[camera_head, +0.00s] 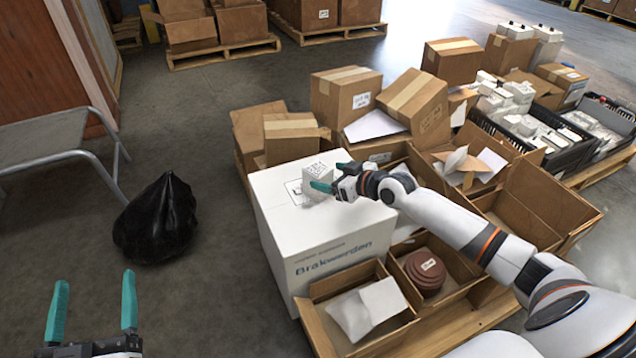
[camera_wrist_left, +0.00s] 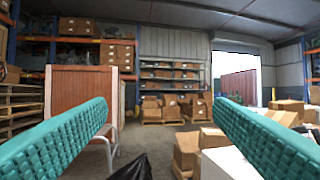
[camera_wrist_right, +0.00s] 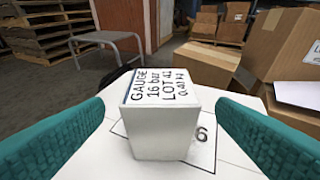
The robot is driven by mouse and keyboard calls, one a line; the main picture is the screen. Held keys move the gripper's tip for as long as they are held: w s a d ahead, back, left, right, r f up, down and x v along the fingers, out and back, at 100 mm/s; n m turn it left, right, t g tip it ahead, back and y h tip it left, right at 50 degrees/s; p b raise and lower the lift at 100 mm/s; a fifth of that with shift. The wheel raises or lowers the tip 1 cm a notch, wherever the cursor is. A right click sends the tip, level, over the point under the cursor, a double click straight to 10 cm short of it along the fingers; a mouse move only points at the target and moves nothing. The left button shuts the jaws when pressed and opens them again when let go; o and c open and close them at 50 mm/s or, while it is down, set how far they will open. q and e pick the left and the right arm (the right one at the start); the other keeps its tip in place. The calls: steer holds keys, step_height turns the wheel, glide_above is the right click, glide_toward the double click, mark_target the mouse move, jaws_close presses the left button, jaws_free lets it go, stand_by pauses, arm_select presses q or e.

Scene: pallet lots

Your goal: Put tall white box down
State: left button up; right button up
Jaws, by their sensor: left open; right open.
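A small white box (camera_head: 317,174), with a code on it in the head view, stands upright on top of a large white carton (camera_head: 338,222). In the right wrist view the small box (camera_wrist_right: 164,125) carries the print "GAUGE 16 bar LOT". It stands over a printed outline with a "6" beside it. My right gripper (camera_head: 334,182) is open around the small box, with a gap on each side in the right wrist view. My left gripper (camera_head: 95,302) is open and empty, above the floor at the lower left.
Open cartons hold a white packet (camera_head: 365,310) and brown discs (camera_head: 426,272) in front of and beside the large carton. Closed cartons (camera_head: 345,95) stand behind it. A black bag (camera_head: 157,218) and a grey metal bench (camera_head: 45,140) are left. The floor between is clear.

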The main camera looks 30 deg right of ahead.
mark_target(324, 171)
steer(key=x, duration=0.1)
steer(key=b+x, duration=0.1)
steer(key=x, duration=0.1)
steer(key=b+x, duration=0.1)
steer(key=shift+w+a+r, duration=0.15)
steer(key=shift+w+r, duration=0.05)
steer(key=shift+w, duration=0.35)
arm_select(q)
steer(key=s+r+t+h, duration=0.2)
steer(key=s+r+t, duration=0.2)
steer(key=r, duration=0.3)
steer(key=shift+s+t, duration=0.15)
steer(key=shift+t, duration=0.75)
arm_select(e)
steer(key=shift+c, duration=0.3)
steer(key=c, duration=1.2)
steer(key=shift+c, duration=1)
steer(key=shift+r, duration=0.1)
